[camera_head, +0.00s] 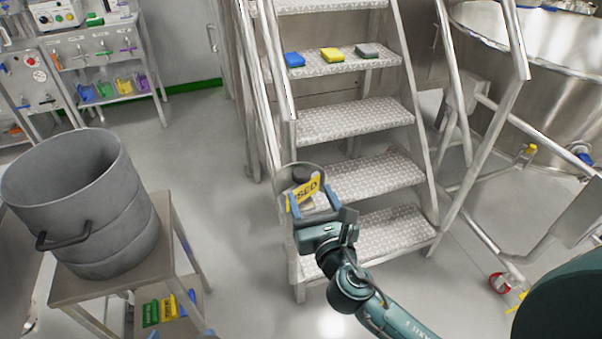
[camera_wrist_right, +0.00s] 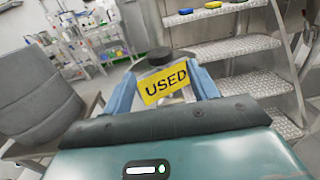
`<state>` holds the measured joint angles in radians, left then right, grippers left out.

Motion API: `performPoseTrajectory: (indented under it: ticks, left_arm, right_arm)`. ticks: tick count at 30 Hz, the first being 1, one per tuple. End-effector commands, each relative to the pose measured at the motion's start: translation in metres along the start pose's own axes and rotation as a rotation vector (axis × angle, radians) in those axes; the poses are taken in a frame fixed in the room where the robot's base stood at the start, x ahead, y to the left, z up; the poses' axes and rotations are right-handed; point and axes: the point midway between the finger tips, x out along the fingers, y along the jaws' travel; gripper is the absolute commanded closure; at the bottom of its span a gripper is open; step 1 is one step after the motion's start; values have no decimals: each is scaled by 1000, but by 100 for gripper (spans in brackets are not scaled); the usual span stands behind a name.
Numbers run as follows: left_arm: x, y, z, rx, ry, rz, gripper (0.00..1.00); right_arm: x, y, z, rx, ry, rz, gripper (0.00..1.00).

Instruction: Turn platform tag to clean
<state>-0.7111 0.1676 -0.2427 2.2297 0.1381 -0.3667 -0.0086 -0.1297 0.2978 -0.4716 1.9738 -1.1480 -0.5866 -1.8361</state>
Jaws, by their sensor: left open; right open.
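The platform tag (camera_head: 304,191) is a yellow plate reading USED, at the near left end of the stair handrail, below a dark round knob (camera_head: 301,174). In the right wrist view the tag (camera_wrist_right: 164,83) faces me, slightly tilted, with the knob (camera_wrist_right: 160,56) behind its top. My right gripper (camera_head: 317,200) is open, its blue fingers on either side of the tag; I cannot tell whether they touch it. Of my left gripper (camera_head: 206,334) only a small blue part seems to show at the bottom edge of the head view.
Metal steps (camera_head: 355,122) rise behind the tag, with blue, yellow and grey blocks on an upper step. A grey drum (camera_head: 85,205) stands on a table at left, with coloured tags (camera_head: 168,309) below. A steel vessel (camera_head: 540,85) is at right. Floor between drum and steps is clear.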

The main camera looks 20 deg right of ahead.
Motion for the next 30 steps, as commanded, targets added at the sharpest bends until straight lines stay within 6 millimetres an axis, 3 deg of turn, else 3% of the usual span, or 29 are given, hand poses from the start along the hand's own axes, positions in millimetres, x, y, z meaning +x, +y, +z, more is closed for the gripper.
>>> performPoseTrajectory:
  ticks: [6,12,24,30]
  left_arm:
    - [1,0,3,-1,-8,0,15]
    - [1,0,3,0,-6,0,15]
    - [0,0,4,0,-4,-1,15]
    - [-1,0,4,-1,-4,-1,15]
  right_arm:
    - [45,0,0,2,-1,0,41]
    - [70,0,0,3,0,-1,41]
    - [76,0,0,4,1,0,41]
    - [76,0,0,4,1,0,58]
